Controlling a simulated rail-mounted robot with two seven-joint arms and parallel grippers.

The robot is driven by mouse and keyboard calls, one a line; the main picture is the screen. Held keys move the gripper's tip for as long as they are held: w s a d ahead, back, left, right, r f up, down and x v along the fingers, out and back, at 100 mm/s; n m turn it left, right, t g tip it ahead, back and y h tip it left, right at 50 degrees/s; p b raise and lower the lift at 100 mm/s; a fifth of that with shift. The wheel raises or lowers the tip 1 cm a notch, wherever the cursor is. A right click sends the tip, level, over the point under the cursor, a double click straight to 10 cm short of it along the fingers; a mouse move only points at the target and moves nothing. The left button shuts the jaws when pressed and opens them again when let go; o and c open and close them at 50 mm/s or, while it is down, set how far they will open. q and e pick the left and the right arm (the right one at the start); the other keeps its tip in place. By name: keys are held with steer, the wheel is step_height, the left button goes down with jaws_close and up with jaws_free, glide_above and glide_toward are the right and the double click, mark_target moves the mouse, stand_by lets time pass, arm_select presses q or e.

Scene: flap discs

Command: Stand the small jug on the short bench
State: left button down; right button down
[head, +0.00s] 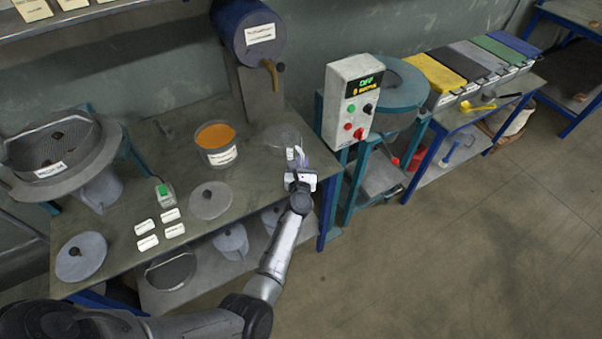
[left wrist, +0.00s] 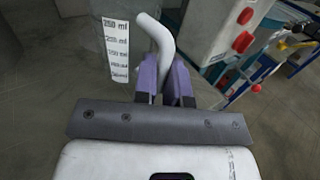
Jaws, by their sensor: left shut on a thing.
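The small jug (left wrist: 117,50) is clear, with a white ml scale and a white curved handle (left wrist: 157,38). In the left wrist view, the purple fingers of my left gripper (left wrist: 165,82) are shut on the handle. In the head view, the jug (head: 283,136) shows faintly just beyond my left gripper (head: 295,157), over the right end of the left bench (head: 170,250). I cannot tell whether its base touches the bench top. Another bench (head: 458,118), shorter in the picture, stands at the right. My right gripper is not in view.
A control box (head: 350,100) and round blue-green stand (head: 400,88) stand between the benches. Coloured bins (head: 445,75) fill the back of the right bench; a yellow scoop (head: 478,106) lies at its front. An orange-filled tub (head: 216,143) stands left of the jug.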

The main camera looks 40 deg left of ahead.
arm_select(q)
steer(key=shift+f+b, duration=1.6)
steer(key=shift+f, duration=0.35)
steer(key=shift+r, duration=0.1)
steer(key=shift+f, duration=0.2)
steer(key=c, duration=1.2)
jaws_free()
